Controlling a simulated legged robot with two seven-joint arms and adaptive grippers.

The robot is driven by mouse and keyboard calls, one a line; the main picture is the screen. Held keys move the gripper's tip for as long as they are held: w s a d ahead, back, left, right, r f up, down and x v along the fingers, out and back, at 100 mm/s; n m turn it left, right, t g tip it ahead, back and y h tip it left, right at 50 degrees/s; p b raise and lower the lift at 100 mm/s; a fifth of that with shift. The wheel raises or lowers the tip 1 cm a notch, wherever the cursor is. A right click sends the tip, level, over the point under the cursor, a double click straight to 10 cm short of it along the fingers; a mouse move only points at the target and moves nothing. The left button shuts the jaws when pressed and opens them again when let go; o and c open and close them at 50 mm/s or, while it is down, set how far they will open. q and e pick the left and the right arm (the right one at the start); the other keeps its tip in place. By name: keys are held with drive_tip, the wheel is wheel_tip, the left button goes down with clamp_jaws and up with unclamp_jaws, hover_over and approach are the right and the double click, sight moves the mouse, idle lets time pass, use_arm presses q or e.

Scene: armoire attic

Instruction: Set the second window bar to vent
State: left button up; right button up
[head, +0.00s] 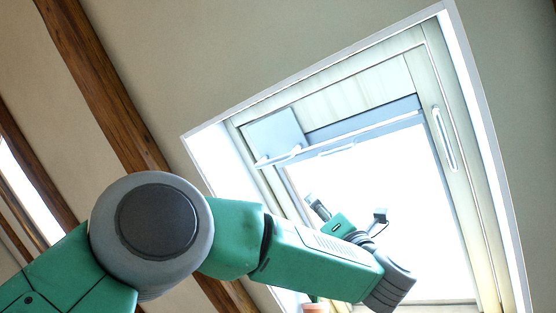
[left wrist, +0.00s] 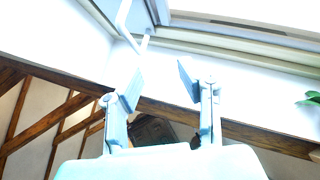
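A roof window (head: 470,200) fills the right of the head view. A pale blue bar (head: 370,131) runs across its upper part, with a flat panel (head: 275,137) at its left end. Whether this is the second window's bar, and its exact setting, I cannot tell. My left gripper (head: 348,207) is in front of the bright pane, below the bar and apart from it. In the left wrist view its two fingers (left wrist: 160,78) are spread with nothing between them. A thin pale rail (left wrist: 124,22) shows beyond the left finger. My right gripper is not in view.
A slim handle (head: 444,139) sits on the window's right frame. Brown wooden beams (head: 105,85) cross the sloped wall, and another bright opening (head: 25,185) lies at the left edge. A pot (head: 315,308) is at the bottom; green leaves (left wrist: 312,98) show in the left wrist view.

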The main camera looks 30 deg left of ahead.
use_arm(q)
wheel_tip(320, 180, up, 3)
drive_tip(key=s+a+n+g+y, duration=0.1)
drive_tip(key=s+a+n+g, duration=0.1)
drive_tip(key=n+g, duration=0.15)
drive_tip(key=n+g+p, duration=0.2)
approach(270, 164)
drive_tip(key=a, duration=0.2)
drive_tip(key=shift+m+t, duration=0.25)
drive_tip(key=shift+t, duration=0.2)
drive_tip(key=a+r+p, duration=0.1)
drive_tip(key=r, duration=0.1)
drive_tip(key=w+a+r, duration=0.1)
drive_tip(key=r, duration=0.1)
drive_tip(key=w+a+r+p, duration=0.1)
drive_tip(key=r, duration=0.1)
drive_tip(key=shift+r+p, duration=0.1)
drive_tip(key=shift+p, duration=0.25)
drive_tip(key=a, duration=0.2)
drive_tip(key=shift+w+a+r+p, duration=0.2)
drive_tip(key=shift+a+r+p, duration=0.1)
drive_tip(key=shift+r, duration=0.1)
drive_tip(key=shift+a, duration=0.4)
drive_tip(key=shift+d, duration=0.45)
clamp_jaws()
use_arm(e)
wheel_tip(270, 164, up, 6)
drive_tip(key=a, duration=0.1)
